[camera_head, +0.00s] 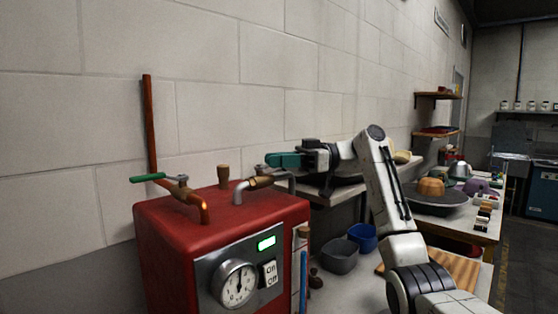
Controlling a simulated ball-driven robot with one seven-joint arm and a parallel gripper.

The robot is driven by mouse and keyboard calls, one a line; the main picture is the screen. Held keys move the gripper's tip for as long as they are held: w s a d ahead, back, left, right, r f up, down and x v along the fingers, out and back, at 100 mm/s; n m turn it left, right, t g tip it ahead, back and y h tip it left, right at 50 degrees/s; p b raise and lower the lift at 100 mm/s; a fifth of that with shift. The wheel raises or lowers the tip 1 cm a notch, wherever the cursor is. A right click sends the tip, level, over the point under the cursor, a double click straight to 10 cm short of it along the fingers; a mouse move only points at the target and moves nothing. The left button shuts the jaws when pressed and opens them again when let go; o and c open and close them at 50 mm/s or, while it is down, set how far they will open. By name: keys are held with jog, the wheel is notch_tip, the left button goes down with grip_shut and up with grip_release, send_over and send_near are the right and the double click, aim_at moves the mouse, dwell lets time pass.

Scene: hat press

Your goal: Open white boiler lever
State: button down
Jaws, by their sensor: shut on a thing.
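The red boiler (175,250) stands at the lower left, with a dial and a lit green display on its front. On its top left, a valve on a copper pipe carries a green lever (148,177) pointing left. On its top right, a brass valve (256,183) sits on a grey pipe. My gripper (280,160) comes from the right, with teal fingers just above this brass valve. It is shut on what seems to be the boiler lever of that valve. The fingers hide the held part, so I cannot make out a white lever or its angle.
A wooden knob (223,176) stands on the boiler between the valves. A copper pipe (150,125) rises at the left against the block wall. Grey and blue bowls (340,257) lie right of the boiler. A worktable with hats (431,187) is further right.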

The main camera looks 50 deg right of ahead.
jog(key=c, duration=1)
grip_release()
jog(key=shift+c, duration=0.2)
jog(key=shift+r, duration=0.55)
jog(key=s+a+r+b, duration=0.4)
jog(key=s+a+r, duration=0.1)
jog(key=s+r, duration=0.6)
jog(key=shift+s+r, duration=0.4)
jog(key=shift+s, duration=0.65)
jog(key=shift+c, duration=0.4)
